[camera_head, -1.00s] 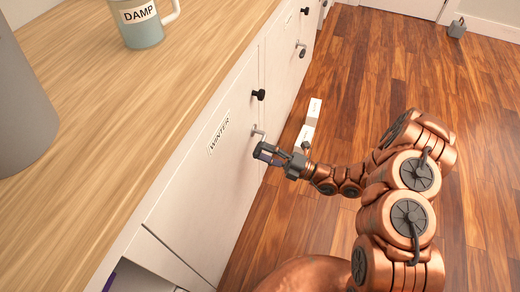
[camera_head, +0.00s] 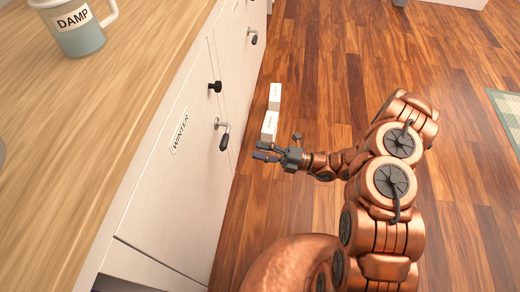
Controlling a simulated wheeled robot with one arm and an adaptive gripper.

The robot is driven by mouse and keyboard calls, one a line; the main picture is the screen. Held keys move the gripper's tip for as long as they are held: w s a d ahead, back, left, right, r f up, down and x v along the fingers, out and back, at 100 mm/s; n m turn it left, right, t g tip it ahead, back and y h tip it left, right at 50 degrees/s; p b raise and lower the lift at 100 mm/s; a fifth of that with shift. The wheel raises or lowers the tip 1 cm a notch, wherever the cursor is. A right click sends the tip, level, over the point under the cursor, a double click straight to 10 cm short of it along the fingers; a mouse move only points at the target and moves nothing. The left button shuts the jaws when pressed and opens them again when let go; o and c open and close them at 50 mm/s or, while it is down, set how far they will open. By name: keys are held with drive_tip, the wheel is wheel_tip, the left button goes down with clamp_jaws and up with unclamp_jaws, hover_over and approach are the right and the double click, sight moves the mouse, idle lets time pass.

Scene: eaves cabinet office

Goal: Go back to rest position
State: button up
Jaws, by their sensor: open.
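My gripper (camera_head: 264,152) is open and empty. It is at the end of my copper arm, to the right of the white cabinet front (camera_head: 150,200) and apart from it. A lever handle (camera_head: 223,134) with a dark grip sits on the cabinet door to the left of my gripper. A label reading WINTER (camera_head: 179,133) is on that door.
A mug labelled DAMP (camera_head: 78,32) stands on the wooden countertop (camera_head: 60,150). Two white boxes (camera_head: 271,112) lie on the floor beside the cabinet, just beyond my gripper. A dark knob (camera_head: 214,87) juts from the cabinet. Wooden floor (camera_head: 330,60) is open beyond; a rug (camera_head: 506,112) lies at right.

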drive_tip(key=shift+r, duration=0.1)
drive_tip(key=s+a+r+n+g+h+p, duration=0.1)
drive_tip(key=s+r+n+g+h+p, duration=0.45)
drive_tip(key=r+n, duration=0.75)
drive_tip(key=s+r+n+g+h+p, duration=0.2)
drive_tip(key=s+r+n+g+p, duration=0.65)
drive_tip(key=r, duration=0.85)
drive_tip(key=s+d+r+n+t+h+p, duration=0.4)
drive_tip(key=s+d+r+n+h+p, duration=0.2)
drive_tip(key=d+r+n, duration=0.2)
drive_tip(key=s+d+r+n+t+h+p, duration=0.5)
drive_tip(key=s+d+r+n+h+p, duration=0.1)
drive_tip(key=d+r, duration=0.5)
drive_tip(key=shift+s+r+n+p, duration=0.3)
drive_tip(key=shift+s+n+p, duration=0.3)
drive_tip(key=shift+n, duration=0.65)
drive_tip(key=shift+h, duration=0.25)
